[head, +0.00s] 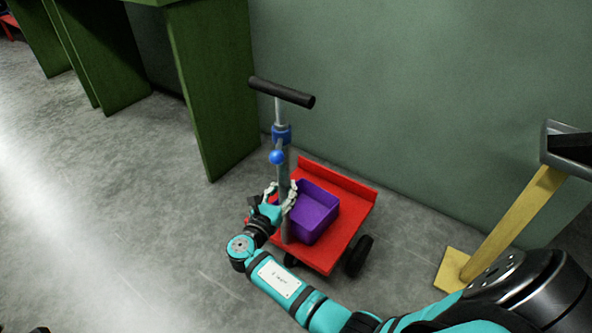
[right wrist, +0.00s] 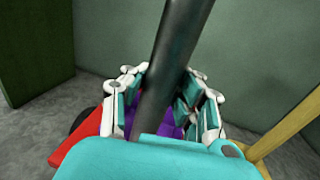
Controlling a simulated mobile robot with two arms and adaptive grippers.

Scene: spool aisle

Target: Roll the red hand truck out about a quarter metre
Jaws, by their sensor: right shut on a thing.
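The red hand truck (head: 343,230) stands on the grey floor close to the green wall, with a low red lip along its wall side and dark wheels. A grey post with a blue collar and knob rises from it to a black T-handle (head: 281,92). A purple bin (head: 318,207) sits on its red deck. My right gripper (head: 280,197) is shut on the post, below the blue knob. In the right wrist view the fingers lie on both sides of the dark post (right wrist: 172,70), with the purple bin partly hidden behind. My left gripper is not in view.
Green upright panels (head: 213,90) of a bench or shelf stand left of the truck. A yellow post on a yellow foot (head: 453,270) stands to the right. The green wall (head: 420,120) is behind. The floor (head: 110,220) at left and front is clear.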

